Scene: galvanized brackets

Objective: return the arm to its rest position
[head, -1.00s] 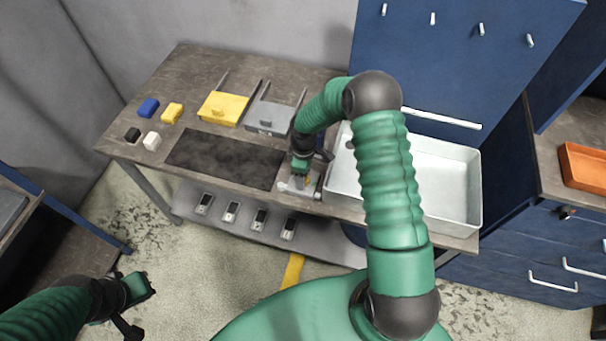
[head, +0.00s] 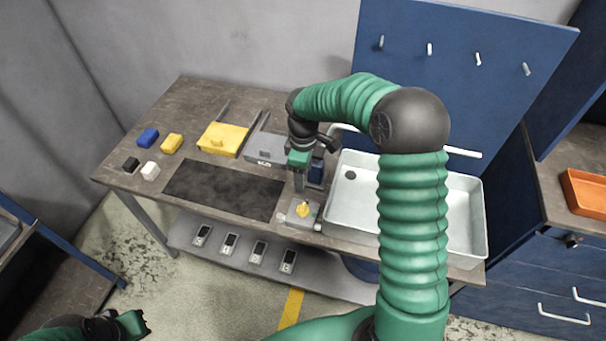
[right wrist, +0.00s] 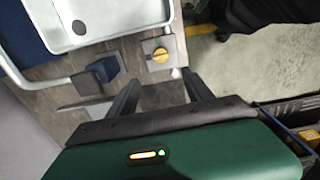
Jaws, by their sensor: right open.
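My right gripper (head: 308,178) is above the bench, over the area beside the white tray. In the right wrist view its two fingers (right wrist: 160,94) are spread, with nothing between them. Below it a yellow knob (head: 304,209) sits on a small grey plate (head: 292,218) at the bench's front edge. The knob (right wrist: 160,55) also shows in the right wrist view, clear of the fingers. My left gripper (head: 132,323) is at the bottom left, away from the bench; its jaws are too small to judge.
A white tray (head: 469,225) stands right of the gripper, with a dark blue block (head: 316,171) close by. A yellow bin (head: 222,139), a grey bin (head: 266,148), small coloured blocks and a dark mat (head: 222,190) lie to the left. A blue pegboard (head: 450,90) stands behind.

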